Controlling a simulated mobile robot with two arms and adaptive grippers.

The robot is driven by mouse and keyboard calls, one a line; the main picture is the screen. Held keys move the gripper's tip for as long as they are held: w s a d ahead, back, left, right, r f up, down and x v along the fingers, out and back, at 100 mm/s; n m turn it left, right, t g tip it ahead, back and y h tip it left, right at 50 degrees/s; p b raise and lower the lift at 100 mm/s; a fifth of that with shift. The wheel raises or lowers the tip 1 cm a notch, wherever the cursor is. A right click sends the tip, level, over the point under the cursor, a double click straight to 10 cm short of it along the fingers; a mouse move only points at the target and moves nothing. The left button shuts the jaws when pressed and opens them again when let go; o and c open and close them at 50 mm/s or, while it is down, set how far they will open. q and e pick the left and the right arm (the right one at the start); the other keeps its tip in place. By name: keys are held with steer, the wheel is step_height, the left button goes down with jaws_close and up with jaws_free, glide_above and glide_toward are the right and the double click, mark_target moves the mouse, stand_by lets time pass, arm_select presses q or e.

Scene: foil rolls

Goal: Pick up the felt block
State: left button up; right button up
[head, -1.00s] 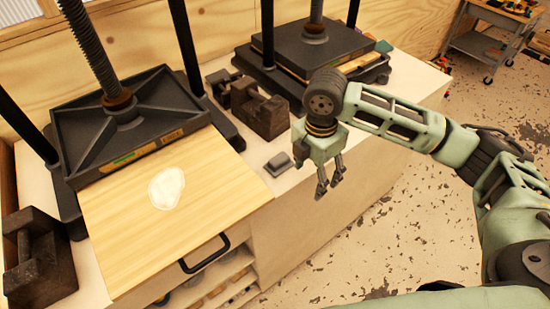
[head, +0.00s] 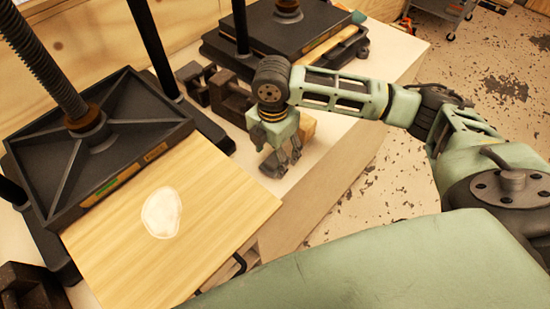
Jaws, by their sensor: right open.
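The felt block (head: 270,169), small and dark grey, lies on the pale bench top (head: 345,130) to the right of the wooden board. My right gripper (head: 284,163) points down right at the block, with its fingers open. The fingers hide part of the block, and I cannot tell whether they touch it or stand around it. My left gripper is not in view.
A wooden board (head: 225,215) with a whitish patch (head: 161,213) lies under a black screw press (head: 105,140). A second press (head: 275,40) stands at the back. Dark metal weights (head: 232,97) stand behind the gripper. The bench edge drops to the floor at right.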

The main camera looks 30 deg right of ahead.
mark_target(271, 161)
steer(key=f, duration=0.2)
steer(key=shift+w+a+f+p, duration=0.2)
steer(key=shift+a+f+p, duration=0.05)
steer(key=shift+f+p, duration=0.15)
steer(key=shift+w+f, duration=0.1)
steer(key=shift+f, duration=0.55)
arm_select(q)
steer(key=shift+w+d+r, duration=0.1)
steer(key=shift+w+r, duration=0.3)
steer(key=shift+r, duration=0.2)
arm_select(e)
steer(key=c, duration=1.2)
